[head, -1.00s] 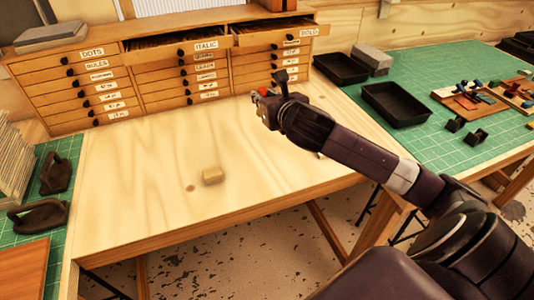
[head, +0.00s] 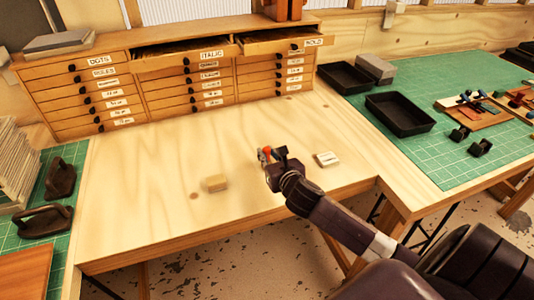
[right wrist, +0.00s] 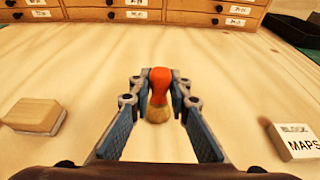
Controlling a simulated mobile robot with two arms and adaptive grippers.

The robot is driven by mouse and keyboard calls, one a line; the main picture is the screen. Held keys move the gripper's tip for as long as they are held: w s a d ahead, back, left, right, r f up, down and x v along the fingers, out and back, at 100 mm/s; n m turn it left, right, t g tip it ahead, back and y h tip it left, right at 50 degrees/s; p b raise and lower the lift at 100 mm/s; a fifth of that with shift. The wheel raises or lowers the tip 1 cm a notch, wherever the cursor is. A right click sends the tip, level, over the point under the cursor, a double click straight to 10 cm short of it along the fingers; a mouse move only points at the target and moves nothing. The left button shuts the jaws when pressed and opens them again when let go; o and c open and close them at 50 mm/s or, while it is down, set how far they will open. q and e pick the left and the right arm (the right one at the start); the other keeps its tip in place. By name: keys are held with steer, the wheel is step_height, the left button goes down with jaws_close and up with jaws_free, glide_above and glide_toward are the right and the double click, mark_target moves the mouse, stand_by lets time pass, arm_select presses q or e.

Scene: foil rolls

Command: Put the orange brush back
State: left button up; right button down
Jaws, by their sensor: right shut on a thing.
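The orange brush (head: 266,151) shows as a small orange spot at the tip of my right gripper (head: 270,157), over the middle of the pale wooden table (head: 130,190). In the right wrist view the brush (right wrist: 160,80) is upright, with an orange top and a tan lower end. The fingertips of my right gripper (right wrist: 161,92) are closed around its two sides. I cannot tell whether the brush's lower end touches the table. My left gripper is not in view.
A drawer cabinet (head: 130,85) with two top drawers (head: 180,58) pulled out stands behind. Black trays (head: 400,114) sit on the green mat at right.

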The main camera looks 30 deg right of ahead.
steer(key=shift+f, duration=0.15)
steer(key=c, duration=1.8)
jaws_free()
steer(key=b+v, duration=0.1)
steer(key=v, duration=1.1)
steer(key=shift+a+b, duration=0.1)
steer(key=shift+b, duration=0.2)
